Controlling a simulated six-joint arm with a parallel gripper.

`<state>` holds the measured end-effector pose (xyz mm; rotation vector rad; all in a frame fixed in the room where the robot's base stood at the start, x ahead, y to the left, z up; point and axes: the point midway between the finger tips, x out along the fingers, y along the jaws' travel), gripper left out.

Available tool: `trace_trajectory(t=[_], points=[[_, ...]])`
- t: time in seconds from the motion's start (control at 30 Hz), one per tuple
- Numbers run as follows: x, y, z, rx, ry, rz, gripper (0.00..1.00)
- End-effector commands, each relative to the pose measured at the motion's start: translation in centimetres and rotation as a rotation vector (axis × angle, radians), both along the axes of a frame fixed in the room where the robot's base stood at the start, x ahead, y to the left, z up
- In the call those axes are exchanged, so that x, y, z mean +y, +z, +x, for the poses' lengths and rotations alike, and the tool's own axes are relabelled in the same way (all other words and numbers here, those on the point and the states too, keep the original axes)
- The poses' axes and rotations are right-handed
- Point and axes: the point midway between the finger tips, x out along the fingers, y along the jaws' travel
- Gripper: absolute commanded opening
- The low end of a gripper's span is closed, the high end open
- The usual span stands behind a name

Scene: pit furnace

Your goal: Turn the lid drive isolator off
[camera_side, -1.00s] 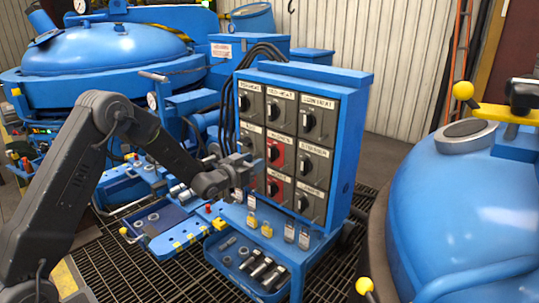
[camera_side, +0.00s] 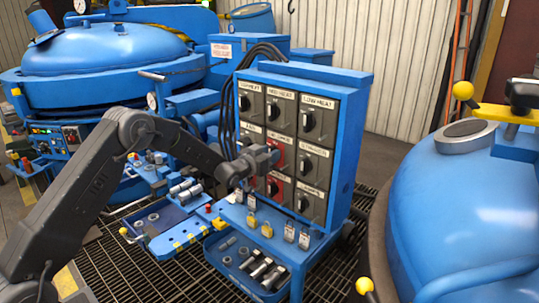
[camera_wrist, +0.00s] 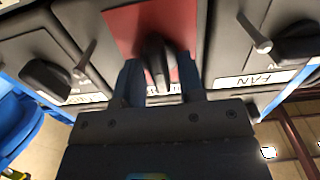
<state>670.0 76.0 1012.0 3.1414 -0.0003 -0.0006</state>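The switch cabinet (camera_side: 342,150) is blue and upright, with black rotary switches in rows. Two switches in its middle column have red plates: the middle-row one (camera_side: 280,158), partly behind my gripper, and the lower one (camera_side: 273,188). Their labels are too small or hidden to read, so I cannot tell by name which is the lid drive isolator. My gripper (camera_side: 272,157) is at the middle-row red switch. In the wrist view my gripper (camera_wrist: 160,82) is open, its fingers on either side of a black knob (camera_wrist: 157,62) on a red plate (camera_wrist: 120,28). Contact is unclear.
In the wrist view a switch labelled FAN (camera_wrist: 297,42) is to the right, and another black knob (camera_wrist: 45,80) is to the left. Padlocks (camera_side: 267,229) stand on the ledge below the switches. A blue tray (camera_side: 226,263) of parts is lower down.

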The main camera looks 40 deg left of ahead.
Motion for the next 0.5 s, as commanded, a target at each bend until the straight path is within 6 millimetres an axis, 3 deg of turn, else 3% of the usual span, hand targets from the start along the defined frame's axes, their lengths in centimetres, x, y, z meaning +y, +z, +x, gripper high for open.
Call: trace_trajectory(t=[0.37, 0.5], points=[[0.01, 0.01, -0.02, 0.000, 0.000, 0.000, 0.00], [0.01, 0.01, -0.02, 0.000, 0.000, -0.001, 0.00]])
